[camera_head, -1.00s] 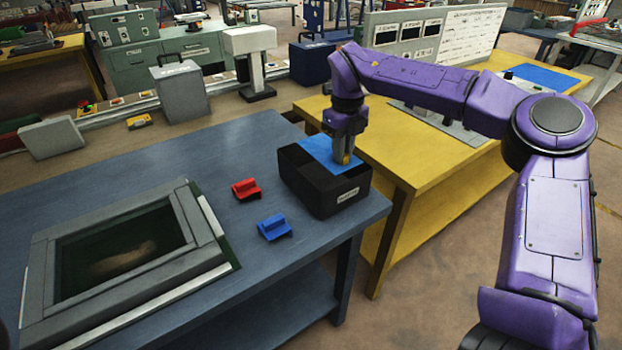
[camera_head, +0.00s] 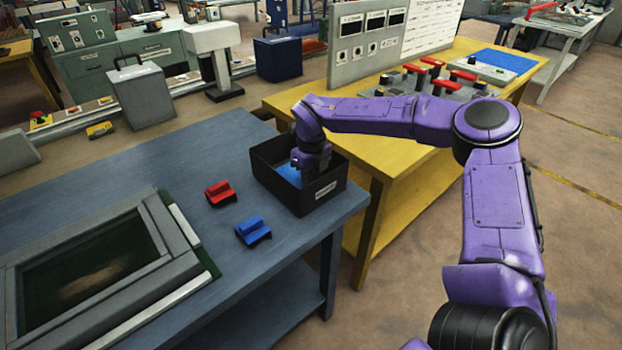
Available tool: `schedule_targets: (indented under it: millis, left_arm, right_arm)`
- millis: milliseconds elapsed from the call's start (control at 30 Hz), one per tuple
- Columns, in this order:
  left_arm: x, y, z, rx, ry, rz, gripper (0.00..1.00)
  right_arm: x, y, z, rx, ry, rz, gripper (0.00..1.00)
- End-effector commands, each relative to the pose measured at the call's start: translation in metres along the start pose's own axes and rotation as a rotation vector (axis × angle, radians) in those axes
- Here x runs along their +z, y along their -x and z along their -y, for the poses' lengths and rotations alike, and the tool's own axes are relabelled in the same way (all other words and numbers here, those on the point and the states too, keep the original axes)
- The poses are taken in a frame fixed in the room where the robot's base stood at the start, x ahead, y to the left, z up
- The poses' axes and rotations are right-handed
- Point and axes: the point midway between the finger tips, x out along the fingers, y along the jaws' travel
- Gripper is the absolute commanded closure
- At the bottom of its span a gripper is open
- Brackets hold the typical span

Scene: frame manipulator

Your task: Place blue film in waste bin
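The blue film (camera_head: 286,173) is inside the black waste bin (camera_head: 325,190), below its rim, and only part of it shows. The bin stands at the right end of the blue-grey table and has a pale label on its front. My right gripper (camera_head: 311,172) reaches down into the bin beside the film. Its fingertips are hidden in the bin, so I cannot tell whether they hold the film. My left gripper is not in view.
A red block (camera_head: 221,194) and a blue block (camera_head: 253,231) lie on the blue-grey table (camera_head: 180,160) left of the bin. A grey frame (camera_head: 160,230) lies at the front left. A yellow table (camera_head: 400,170) stands right of the bin.

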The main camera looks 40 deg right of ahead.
Motion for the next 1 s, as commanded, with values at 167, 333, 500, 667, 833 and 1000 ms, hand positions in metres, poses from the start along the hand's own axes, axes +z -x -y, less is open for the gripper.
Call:
schedule_targets:
  millis: [167, 333, 500, 667, 833, 1000]
  left_arm:
    - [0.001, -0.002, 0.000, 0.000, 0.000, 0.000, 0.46]
    - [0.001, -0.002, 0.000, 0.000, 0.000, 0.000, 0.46]
    - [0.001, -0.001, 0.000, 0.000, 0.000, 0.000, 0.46]
    - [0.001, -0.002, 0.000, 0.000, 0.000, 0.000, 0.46]
    - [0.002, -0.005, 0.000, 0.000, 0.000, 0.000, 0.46]
    - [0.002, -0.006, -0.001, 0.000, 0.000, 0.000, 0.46]
  right_arm:
    - [0.000, -0.004, 0.000, 0.000, 0.000, 0.000, 0.79]
    - [0.000, -0.003, 0.000, 0.000, 0.000, 0.000, 0.57]
    - [0.000, -0.002, 0.000, 0.000, 0.000, 0.000, 0.57]
    - [0.001, 0.014, 0.000, -0.001, 0.000, 0.003, 0.57]
    - [0.001, 0.058, 0.000, -0.002, -0.001, 0.006, 0.57]
    - [0.001, 0.098, 0.000, -0.002, -0.001, 0.002, 0.57]
